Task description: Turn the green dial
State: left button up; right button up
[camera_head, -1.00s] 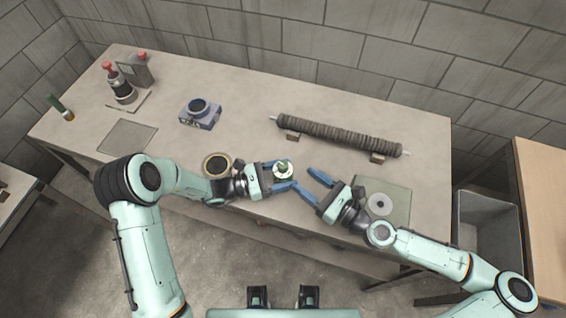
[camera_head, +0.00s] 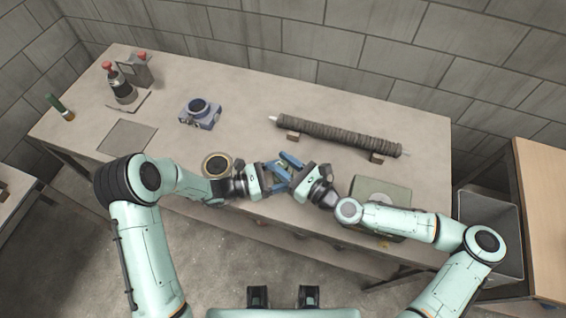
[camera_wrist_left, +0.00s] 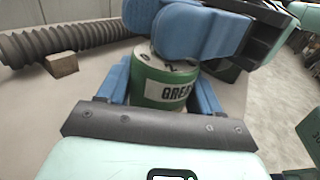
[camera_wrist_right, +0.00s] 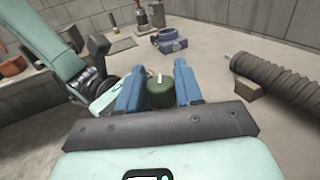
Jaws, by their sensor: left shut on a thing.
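The green dial is a short green cylinder with a partly covered white label that begins "GREE"; it shows in the left wrist view (camera_wrist_left: 160,88). My left gripper (camera_head: 277,176) is shut on its sides. In the right wrist view the round green top (camera_wrist_right: 161,94) with a pale mark is between the blue fingers of my right gripper (camera_wrist_right: 160,80). That gripper comes in from the right over the dial, and its fingers look spread on both sides of the top. Whether they touch it is hard to see. In the head view the fingers mostly hide the dial.
A ribbed dark tube (camera_head: 338,134) lies on two blocks behind the grippers. A round black item with a tan rim (camera_head: 217,165) sits by my left wrist. A blue device (camera_head: 200,112) stands farther back. A greenish plate (camera_head: 381,192) lies near my right forearm.

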jog(key=c, duration=0.4)
jog(key=shift+g, duration=0.3)
jog(key=n+g+y, duration=0.2)
jog(key=g, duration=0.1)
jog(key=shift+w+n, duration=0.1)
jog(key=shift+n, duration=0.3)
jog(key=n+g+y, duration=0.1)
jog(key=n+g, duration=0.1)
jog(key=g, duration=0.1)
jog(key=n+g+y, duration=0.1)
jog(key=n+g, duration=0.1)
jog(key=g, duration=0.1)
jog(key=shift+f+g, duration=0.1)
jog(key=shift+g, duration=0.3)
jog(key=n+g, duration=0.3)
jog(key=g, duration=0.1)
jog(key=n+g+h, duration=0.1)
jog(key=n+g, duration=0.2)
jog(key=g, duration=0.1)
jog(key=shift+a+g, duration=0.1)
jog(key=shift+g, duration=0.2)
jog(key=shift+n+g+h, duration=2)
jog(key=shift+n+g, duration=0.1)
jog(key=shift+g, duration=0.6)
